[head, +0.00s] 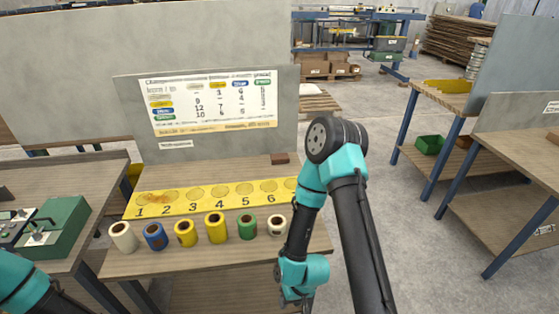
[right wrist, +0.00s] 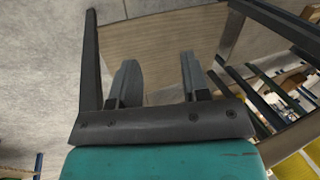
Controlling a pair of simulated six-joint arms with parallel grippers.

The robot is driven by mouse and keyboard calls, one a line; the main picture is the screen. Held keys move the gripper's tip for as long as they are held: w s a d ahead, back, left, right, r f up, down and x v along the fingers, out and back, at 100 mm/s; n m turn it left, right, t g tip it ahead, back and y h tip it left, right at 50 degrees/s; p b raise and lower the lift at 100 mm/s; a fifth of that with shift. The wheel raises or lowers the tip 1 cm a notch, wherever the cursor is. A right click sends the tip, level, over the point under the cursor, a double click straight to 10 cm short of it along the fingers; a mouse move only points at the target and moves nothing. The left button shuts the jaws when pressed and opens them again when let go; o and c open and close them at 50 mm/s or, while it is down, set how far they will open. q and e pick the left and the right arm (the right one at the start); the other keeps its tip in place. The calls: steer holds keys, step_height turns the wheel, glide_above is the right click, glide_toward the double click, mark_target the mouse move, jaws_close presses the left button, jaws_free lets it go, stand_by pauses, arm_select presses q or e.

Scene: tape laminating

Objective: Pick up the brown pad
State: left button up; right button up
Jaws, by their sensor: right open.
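The brown pad (head: 280,158) is a small dark brown block at the back right of the middle table, near the foot of the upright grey panel. My right gripper (head: 298,301) hangs low at the table's front right edge, well apart from the pad. In the right wrist view its two fingers (right wrist: 158,80) are spread with nothing between them. The pad does not show in that view. Only a teal part of my left arm shows at the lower left of the head view; its gripper is out of view.
A yellow numbered strip (head: 205,198) lies across the middle table. Several tape rolls (head: 216,227) stand in a row before it. A panel with a chart (head: 212,103) rises behind. A green device (head: 58,226) sits on the left table.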

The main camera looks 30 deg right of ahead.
steer(key=shift+o, duration=0.3)
steer(key=o, duration=1)
steer(key=shift+d, duration=0.1)
